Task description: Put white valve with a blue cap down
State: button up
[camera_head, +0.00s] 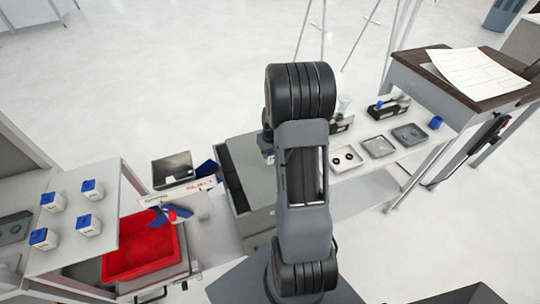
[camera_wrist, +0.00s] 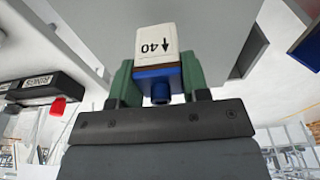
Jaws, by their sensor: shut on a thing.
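In the wrist view a white valve with a blue cap (camera_wrist: 156,43) sits between the green fingers of my gripper (camera_wrist: 158,80). The gripper is shut on it, with the blue cap towards the palm and the white body pointing away. The white face shows "40" and an arrow, upside down in the picture. A grey surface lies behind the valve; I cannot tell whether they touch. In the head view my arm hides the gripper and the held valve. Several similar white valves with blue caps (camera_head: 89,225) stand on a grey panel (camera_head: 110,262) at the left.
A red bin (camera_head: 118,267) stands right of the panel, with a dark open box (camera_head: 173,182) behind it. Right of my arm, a light table holds small grey trays (camera_head: 379,147), black holders (camera_head: 388,108) and a blue item (camera_head: 435,122). A wood-topped table (camera_head: 425,65) carries paper.

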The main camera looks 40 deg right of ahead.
aim_at(270, 157)
jog(key=shift+w+f, duration=0.35)
jog(key=shift+f, duration=0.1)
jog(key=shift+f+p, duration=0.3)
jog(key=shift+f, duration=1.2)
jog(key=shift+f, duration=0.15)
jog(key=o, duration=1)
jog(key=shift+c, duration=0.2)
